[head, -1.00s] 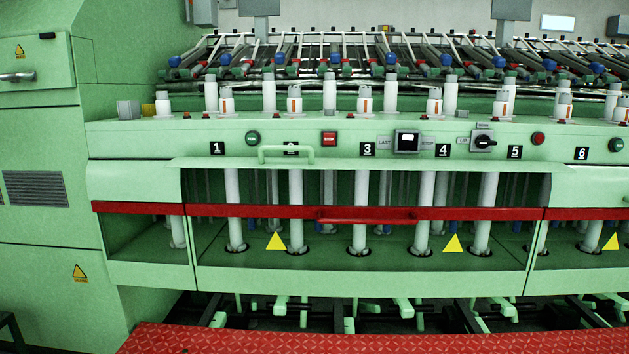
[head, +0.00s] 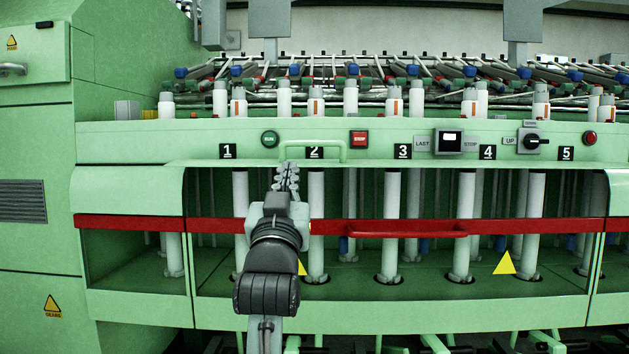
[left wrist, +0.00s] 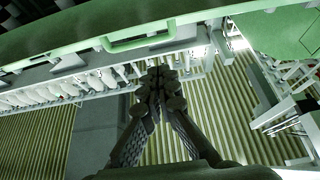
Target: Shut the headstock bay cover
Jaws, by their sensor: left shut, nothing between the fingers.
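The headstock bay cover (head: 420,163) shows in the head view as a thin green lip, raised above the open bay. Its green bar handle (head: 313,143) stands at the cover's left half, framing the number 2 plate. In the left wrist view the handle (left wrist: 140,42) shows on the green cover edge, up and left of the fingers. My left gripper (head: 287,170) is shut and empty, pointing up, with its tips near the handle's left end in the head view. Its fingers also show in the left wrist view (left wrist: 160,78). I cannot tell whether they touch the cover. My right gripper is not in view.
White spindles (head: 391,225) stand inside the bay. A red rail (head: 550,225) with a red handle (head: 405,234) crosses its front. Above the cover are a stop button (head: 359,138) and a rotary switch (head: 533,141). A green cabinet (head: 35,230) stands at left.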

